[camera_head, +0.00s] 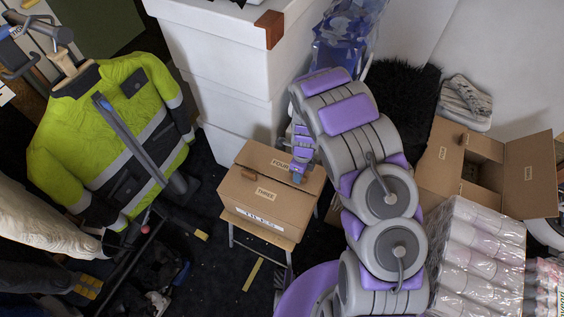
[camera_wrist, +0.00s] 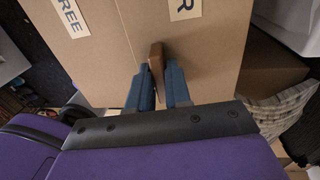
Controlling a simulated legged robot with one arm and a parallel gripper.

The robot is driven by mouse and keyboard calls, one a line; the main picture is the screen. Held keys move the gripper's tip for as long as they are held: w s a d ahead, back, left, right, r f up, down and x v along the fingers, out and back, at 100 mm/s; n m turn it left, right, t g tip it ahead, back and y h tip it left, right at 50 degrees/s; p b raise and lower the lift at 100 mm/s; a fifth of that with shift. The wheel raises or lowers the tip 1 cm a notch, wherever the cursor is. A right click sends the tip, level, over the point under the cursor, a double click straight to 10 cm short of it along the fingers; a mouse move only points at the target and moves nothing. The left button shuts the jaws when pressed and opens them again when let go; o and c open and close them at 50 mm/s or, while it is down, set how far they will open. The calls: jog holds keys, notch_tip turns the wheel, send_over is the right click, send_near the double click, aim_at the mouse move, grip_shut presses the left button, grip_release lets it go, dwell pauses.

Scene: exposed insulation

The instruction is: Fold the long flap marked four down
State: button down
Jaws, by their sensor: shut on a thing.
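A cardboard box (camera_head: 262,208) sits on a small stool. Its long flap marked FOUR (camera_head: 270,157) is on the far side of the top and looks flat or nearly flat. The flap marked THREE (camera_head: 248,188) lies on the near side and carries a small brown tab (camera_head: 249,174). My gripper (camera_head: 298,172) is at the right end of the box top. In the wrist view my gripper (camera_wrist: 157,82) is shut on a brown tab (camera_wrist: 156,56) beside the seam, at flap four (camera_wrist: 215,60). Flap three (camera_wrist: 85,60) is left of the seam.
White stacked boxes (camera_head: 228,75) stand behind the box. An open carton (camera_head: 455,165) and wrapped rolls (camera_head: 478,255) are at the right. A hi-vis jacket (camera_head: 115,125) hangs at the left. Dark floor (camera_head: 215,265) shows left of the stool.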

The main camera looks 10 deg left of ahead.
jog(key=shift+w+f, duration=0.1)
dwell(0.3)
jog(key=shift+s+a+f+t, duration=0.1)
jog(key=shift+s+f+t, duration=0.15)
jog(key=shift+t, duration=0.25)
jog(key=shift+w+f, duration=0.1)
jog(key=c, duration=1.1)
grip_release()
jog(key=shift+c, duration=0.2)
notch_tip(320, 180, up, 17)
jog(key=p, duration=0.3)
jog(key=shift+w+p, duration=0.3)
jog(key=shift+p, duration=0.05)
